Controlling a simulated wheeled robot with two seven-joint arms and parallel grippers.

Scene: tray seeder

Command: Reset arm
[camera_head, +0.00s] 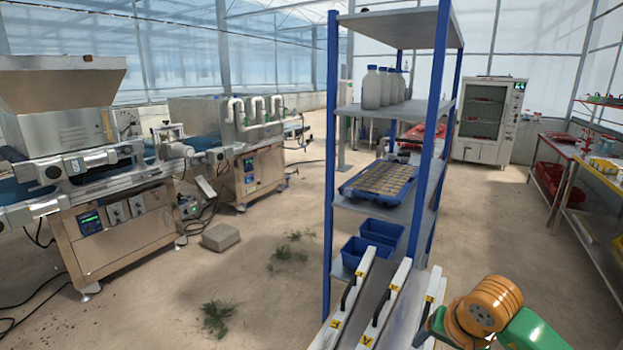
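Neither of my grippers can be made out in the head view. An orange and green jointed part, which looks like an arm link, enters at the bottom right, close to the shelf's front end. No fingers show on it, and I cannot tell where its end is. A metal shelf rack (395,109) with blue posts stands in the middle. A blue tray (377,195) filled with small tan cells lies on its middle shelf.
Seeding machines (125,225) stand at the left. A grey block (220,237) lies on the floor. A white cabinet (488,120) stands behind. Open floor lies left of the rack.

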